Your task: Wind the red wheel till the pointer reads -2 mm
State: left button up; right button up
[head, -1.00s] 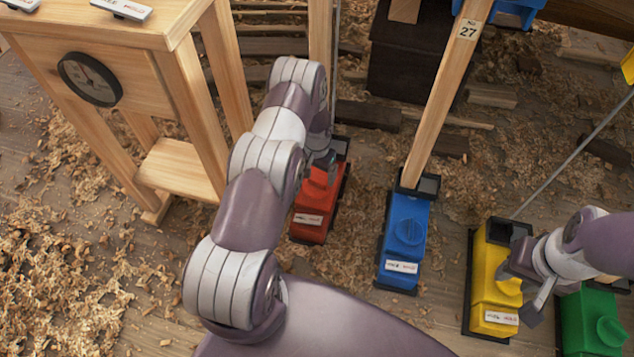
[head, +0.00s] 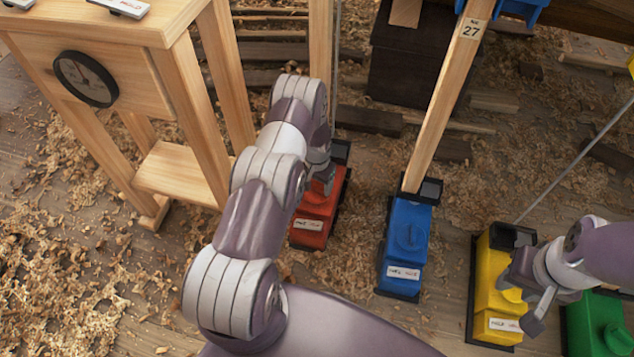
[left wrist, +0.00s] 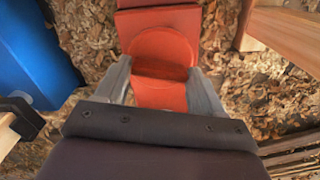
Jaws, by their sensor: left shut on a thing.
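The red unit (head: 312,228) stands on the floor at the middle of the head view, with a white label on its near end. Its round red wheel (left wrist: 163,45) has a raised grip across it and shows clearly in the left wrist view. My left gripper (left wrist: 165,88) is shut on the red wheel, one grey finger on each side. In the head view my left arm partly hides the wheel. The round dial (head: 86,79) on the wooden stand has a dark rim; its pointer reading is too small to tell. My right gripper (head: 527,293) is open beside the yellow unit.
A blue unit (head: 405,245), a yellow unit (head: 487,290) and a green unit (head: 596,325) stand to the right. Wooden posts rise from the red and blue units' far ends. The wooden stand (head: 180,170) is at the left. Shavings cover the floor.

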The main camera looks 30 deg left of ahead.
pick_arm(q)
jog(key=m, duration=0.3)
jog(key=shift+m+p, duration=0.35)
jog(key=shift+m, duration=2.25)
jog(key=o, duration=1)
jog(key=shift+o, duration=0.2)
